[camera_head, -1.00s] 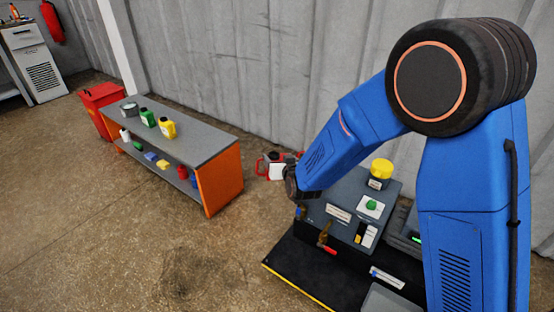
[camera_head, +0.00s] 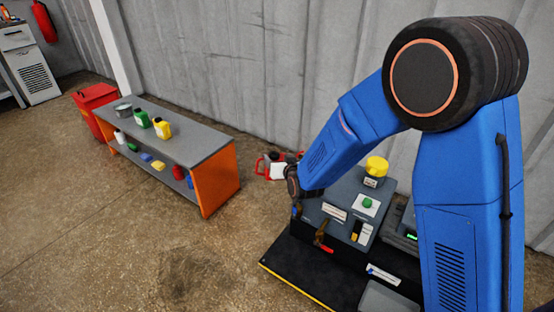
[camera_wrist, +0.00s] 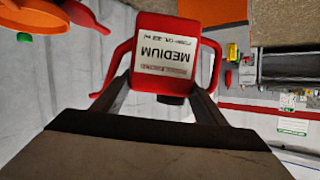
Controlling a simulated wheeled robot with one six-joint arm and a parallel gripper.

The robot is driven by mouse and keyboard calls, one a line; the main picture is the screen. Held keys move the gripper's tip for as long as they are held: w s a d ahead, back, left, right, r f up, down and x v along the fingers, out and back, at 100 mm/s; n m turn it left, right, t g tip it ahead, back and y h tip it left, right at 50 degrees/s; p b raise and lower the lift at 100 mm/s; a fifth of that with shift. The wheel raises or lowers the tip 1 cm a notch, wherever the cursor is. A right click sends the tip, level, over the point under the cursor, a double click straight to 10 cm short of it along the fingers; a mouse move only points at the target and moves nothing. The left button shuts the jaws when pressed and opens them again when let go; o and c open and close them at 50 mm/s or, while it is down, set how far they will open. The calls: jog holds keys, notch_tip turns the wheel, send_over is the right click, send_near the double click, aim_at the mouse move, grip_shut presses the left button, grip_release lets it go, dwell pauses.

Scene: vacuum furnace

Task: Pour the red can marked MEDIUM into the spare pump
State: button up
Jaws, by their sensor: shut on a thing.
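The red can marked MEDIUM (camera_wrist: 167,55) fills the middle of the wrist view, its white label upside down in the picture. My gripper (camera_wrist: 165,95) is shut on it, one finger on each side. In the head view the can (camera_head: 264,168) is partly hidden behind my gripper (camera_head: 290,182), left of a dark grey machine. That machine, which looks like the spare pump (camera_head: 335,194), has a yellow cap (camera_head: 376,166) on top, a green knob and a valve with a red handle. I cannot read its labels. The can is apart from the yellow cap.
A grey-topped bench with orange ends (camera_head: 212,160) stands left, holding several bottles and tins. A red bin (camera_head: 95,100) is behind it. The machine stands on a black base with a yellow edge (camera_head: 298,292). Floor between bench and base is clear.

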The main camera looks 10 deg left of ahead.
jog(key=shift+m+y, duration=0.3)
jog(key=shift+m, duration=0.1)
jog(key=shift+w+d+f, duration=0.25)
jog(key=shift+w+d, duration=0.15)
jog(key=shift+d, duration=0.3)
jog(key=shift+w+d+f, duration=0.3)
jog(key=shift+w+d, duration=0.1)
jog(key=shift+d, duration=0.3)
jog(key=shift+w+d+f, duration=0.25)
jog(key=shift+w+d, duration=0.15)
jog(key=shift+d, duration=0.3)
dwell(0.4)
jog(key=shift+d+r+m+g+y, duration=0.1)
jog(key=shift+r+m+g+y, duration=0.25)
jog(key=shift+r+m, duration=0.6)
jog(key=shift+w+d+r+m+y, duration=0.15)
jog(key=shift+r+m+y, duration=0.2)
jog(key=shift+r, duration=0.2)
jog(key=shift+w+d+r+m+y, duration=0.1)
jog(key=shift+r+m+y, duration=0.15)
jog(key=shift+r, duration=0.3)
jog(key=shift+w+d+r+m+y, duration=0.2)
jog(key=shift+d+r+m+y, duration=0.15)
jog(key=shift+r+m, duration=0.3)
jog(key=shift+w+d+r+m+y, duration=0.2)
jog(key=shift+d+r+m, duration=0.1)
jog(key=shift+r+m, duration=0.35)
dwell(0.7)
